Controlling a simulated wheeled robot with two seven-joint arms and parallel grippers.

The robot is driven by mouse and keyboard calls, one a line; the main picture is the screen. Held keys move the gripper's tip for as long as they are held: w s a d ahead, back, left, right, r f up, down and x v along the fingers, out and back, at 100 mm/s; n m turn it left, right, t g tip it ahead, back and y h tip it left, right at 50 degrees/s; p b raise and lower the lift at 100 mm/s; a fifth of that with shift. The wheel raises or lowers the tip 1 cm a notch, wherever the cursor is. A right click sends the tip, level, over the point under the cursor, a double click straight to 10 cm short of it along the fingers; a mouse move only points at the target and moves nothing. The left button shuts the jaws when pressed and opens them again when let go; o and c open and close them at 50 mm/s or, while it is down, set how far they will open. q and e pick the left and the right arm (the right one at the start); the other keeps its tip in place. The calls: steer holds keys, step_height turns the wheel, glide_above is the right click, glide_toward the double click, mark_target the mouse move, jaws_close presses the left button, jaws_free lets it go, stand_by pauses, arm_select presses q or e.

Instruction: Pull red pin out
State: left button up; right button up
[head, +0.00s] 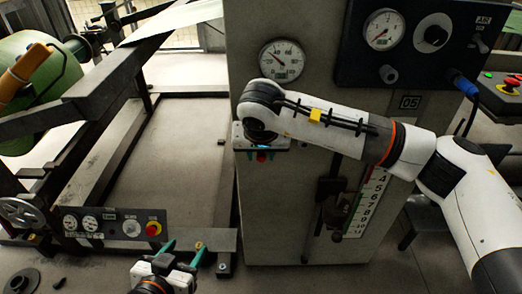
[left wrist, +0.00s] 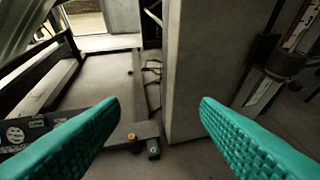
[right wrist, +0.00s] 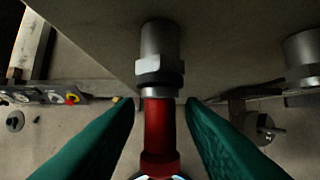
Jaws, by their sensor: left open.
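The red pin (right wrist: 159,125) shows in the right wrist view, running from a silver fitting (right wrist: 160,60) to a wider red end near the camera. My right gripper (right wrist: 161,103) has one green finger on each side of the pin, with a visible gap on both sides. In the head view, my right gripper (head: 262,154) is at the cabinet face below the left gauge, and only a small red bit shows there. My left gripper (head: 183,250) is open and empty, low in front of the frame; its fingers show wide apart in the left wrist view (left wrist: 160,110).
The grey cabinet (head: 300,220) carries a left gauge (head: 282,61), a dark gauge panel (head: 405,40) and a numbered scale (head: 365,200). A second silver fitting (right wrist: 303,60) is to the right. A small control panel (head: 110,226) and dark frame stand at left.

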stand_by(0.3)
arm_select(q)
steer(key=shift+w+d+r+t, duration=0.15)
steer(key=shift+w+r+t, duration=0.15)
steer(key=shift+r+t, duration=0.15)
arm_select(e)
steer(key=shift+c, duration=0.3)
jaws_close()
arm_select(q)
steer(key=shift+w+r, duration=0.1)
arm_select(e)
steer(key=shift+s, duration=0.3)
